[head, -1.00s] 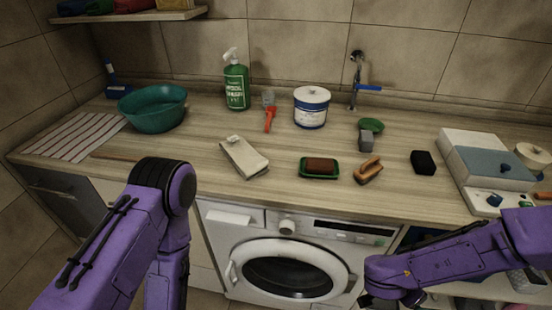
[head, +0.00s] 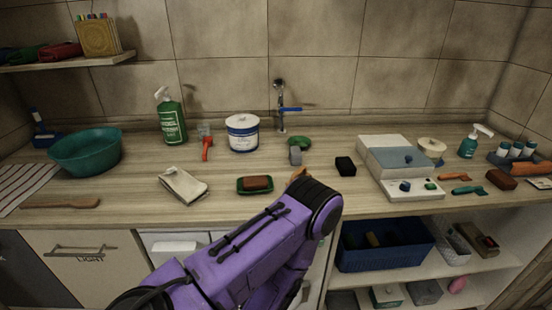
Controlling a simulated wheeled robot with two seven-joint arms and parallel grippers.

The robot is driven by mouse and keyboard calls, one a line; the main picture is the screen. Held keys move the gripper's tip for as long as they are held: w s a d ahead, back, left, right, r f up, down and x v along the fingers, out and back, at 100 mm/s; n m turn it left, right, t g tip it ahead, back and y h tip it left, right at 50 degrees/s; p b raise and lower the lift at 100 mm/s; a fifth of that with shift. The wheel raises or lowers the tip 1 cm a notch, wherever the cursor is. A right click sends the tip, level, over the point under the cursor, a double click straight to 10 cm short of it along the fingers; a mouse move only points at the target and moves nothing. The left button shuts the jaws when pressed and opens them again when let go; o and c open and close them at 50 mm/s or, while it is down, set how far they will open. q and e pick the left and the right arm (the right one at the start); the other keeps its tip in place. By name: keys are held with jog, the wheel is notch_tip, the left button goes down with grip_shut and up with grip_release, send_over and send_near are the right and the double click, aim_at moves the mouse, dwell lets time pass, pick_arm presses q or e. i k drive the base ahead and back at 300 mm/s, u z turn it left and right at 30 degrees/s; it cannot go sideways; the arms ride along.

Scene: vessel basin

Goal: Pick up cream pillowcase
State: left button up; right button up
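A folded cream cloth (head: 184,186), which looks like the cream pillowcase, lies flat on the wooden counter (head: 110,196) near its front edge, left of the green soap dish. It is uncovered, and no gripper touches it. One of my purple arms comes in from the bottom left and bends in front of the counter at the middle of the view.
Beside the cloth are a green dish with a brown bar (head: 256,184), a wooden spoon (head: 62,202) and a teal basin (head: 86,151). A green spray bottle (head: 171,118) and a white tub (head: 242,133) stand behind. A blue basket (head: 383,246) sits on a shelf below.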

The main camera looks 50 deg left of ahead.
aim_at(187, 189)
jog(key=z, duration=1.1)
jog(key=k, duration=1.25)
jog(key=u, duration=1.75)
